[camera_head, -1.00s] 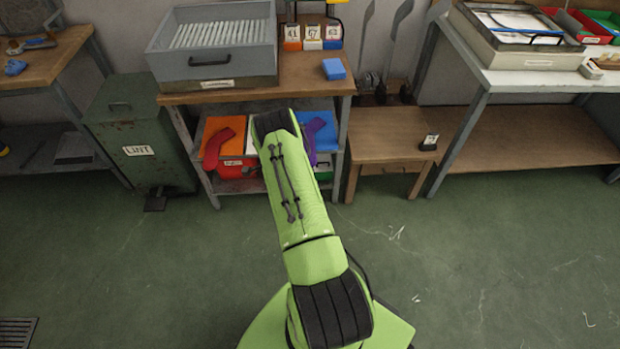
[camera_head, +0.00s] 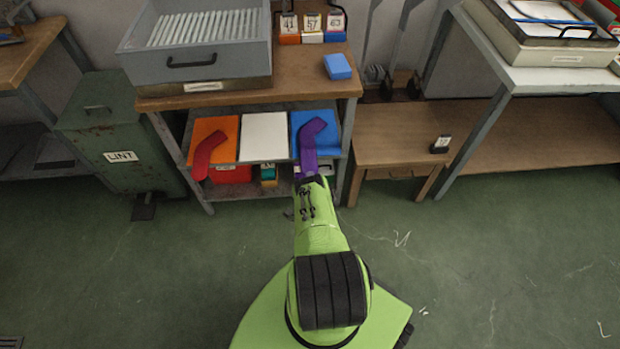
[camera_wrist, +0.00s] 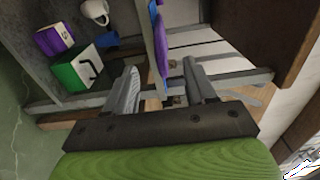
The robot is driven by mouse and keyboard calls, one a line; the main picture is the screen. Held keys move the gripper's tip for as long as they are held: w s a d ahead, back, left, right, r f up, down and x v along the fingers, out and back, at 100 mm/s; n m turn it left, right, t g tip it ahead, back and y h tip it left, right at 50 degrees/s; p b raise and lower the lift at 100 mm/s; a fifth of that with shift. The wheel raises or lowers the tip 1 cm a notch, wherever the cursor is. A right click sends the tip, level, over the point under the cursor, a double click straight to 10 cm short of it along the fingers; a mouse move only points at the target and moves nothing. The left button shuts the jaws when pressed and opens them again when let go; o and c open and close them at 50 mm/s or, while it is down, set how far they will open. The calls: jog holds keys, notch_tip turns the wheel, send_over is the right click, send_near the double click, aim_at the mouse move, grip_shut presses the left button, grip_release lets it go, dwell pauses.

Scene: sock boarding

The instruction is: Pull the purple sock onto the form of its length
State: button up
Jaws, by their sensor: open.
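The purple sock (camera_head: 308,143) lies on a blue panel (camera_head: 326,128) on the shelf, its lower end towards the front edge. It also shows in the wrist view (camera_wrist: 161,52), nearly edge-on. My gripper (camera_wrist: 162,88) is open, and the sock's near end shows just beyond and between its fingers, not visibly gripped. In the head view my arm hides the fingers. Tall grey foot-shaped forms (camera_head: 405,28) stand behind the low wooden bench, partly cut off at the top. I cannot tell their lengths.
A red sock (camera_head: 207,155) lies on an orange panel left of a white panel (camera_head: 264,137). Number cards 41, 57 and 63 (camera_head: 312,22) stand on the shelf top. The low bench (camera_head: 392,135) holds a small card (camera_head: 440,144). Green floor is open at right.

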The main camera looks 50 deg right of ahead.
aim_at(309, 167)
jog(key=b+x, duration=0.2)
jog(key=x, duration=0.3)
jog(key=shift+b+x, duration=0.5)
jog(key=shift+x, duration=0.35)
jog(key=shift+r, duration=0.1)
jog(key=shift+c, duration=0.3)
jog(key=c, duration=0.9)
jog(key=shift+r, duration=0.1)
grip_shut()
